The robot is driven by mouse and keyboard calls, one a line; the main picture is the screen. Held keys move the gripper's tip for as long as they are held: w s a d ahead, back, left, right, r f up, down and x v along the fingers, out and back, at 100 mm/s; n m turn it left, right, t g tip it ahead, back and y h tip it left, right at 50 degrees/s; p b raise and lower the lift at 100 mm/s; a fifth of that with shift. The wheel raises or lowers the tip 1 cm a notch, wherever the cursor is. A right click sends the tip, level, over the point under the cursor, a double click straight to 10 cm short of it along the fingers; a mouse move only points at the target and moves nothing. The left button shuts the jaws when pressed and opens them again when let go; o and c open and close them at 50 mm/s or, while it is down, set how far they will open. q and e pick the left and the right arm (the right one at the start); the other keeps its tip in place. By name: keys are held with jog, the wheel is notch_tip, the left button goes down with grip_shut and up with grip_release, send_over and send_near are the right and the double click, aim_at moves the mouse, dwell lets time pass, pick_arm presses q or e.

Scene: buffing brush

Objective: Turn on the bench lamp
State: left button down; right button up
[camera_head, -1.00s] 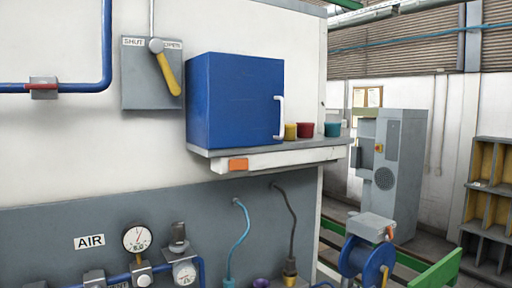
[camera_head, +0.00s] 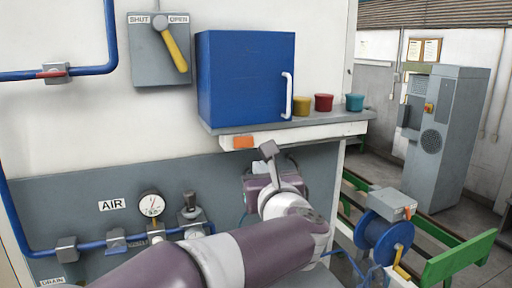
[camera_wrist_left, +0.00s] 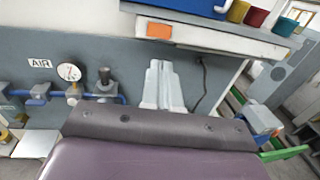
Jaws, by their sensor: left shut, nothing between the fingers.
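A white lamp bar (camera_head: 300,132) runs under the grey shelf, with an orange switch (camera_head: 243,142) at its left end. The bar (camera_wrist_left: 215,38) and the orange switch (camera_wrist_left: 158,30) also show in the left wrist view. My left gripper (camera_head: 268,150) is shut and empty, pointing up, just below and to the right of the switch in the head view. In the wrist view the gripper (camera_wrist_left: 161,66) stands below the switch; a small gap shows between them. I see no glow on the bar. My right gripper is not in view.
A blue cabinet (camera_head: 245,80) and yellow, red and teal cups stand on the shelf (camera_head: 330,122) above the lamp. A shut/open lever (camera_head: 175,48) is at the upper left. An air gauge (camera_head: 151,204) and blue pipes are at the lower left, and a blue reel (camera_head: 385,238) at the right.

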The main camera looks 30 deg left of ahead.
pick_arm(q)
jog(key=p, duration=0.4)
send_near(248, 144)
jog(key=p+x, duration=0.1)
jog(key=x, duration=0.1)
jog(key=p+x, duration=0.1)
jog(key=x, duration=0.1)
jog(key=p+x, duration=0.1)
jog(key=x, duration=0.1)
jog(key=shift+w+d+r, duration=0.15)
jog(key=shift+r, duration=0.1)
jog(key=shift+w+a+f+p, duration=0.25)
jog(key=shift+a+p, duration=0.15)
jog(key=shift+a, duration=0.1)
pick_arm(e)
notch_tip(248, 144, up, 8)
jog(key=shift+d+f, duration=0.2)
pick_arm(q)
jog(key=shift+d, duration=0.15)
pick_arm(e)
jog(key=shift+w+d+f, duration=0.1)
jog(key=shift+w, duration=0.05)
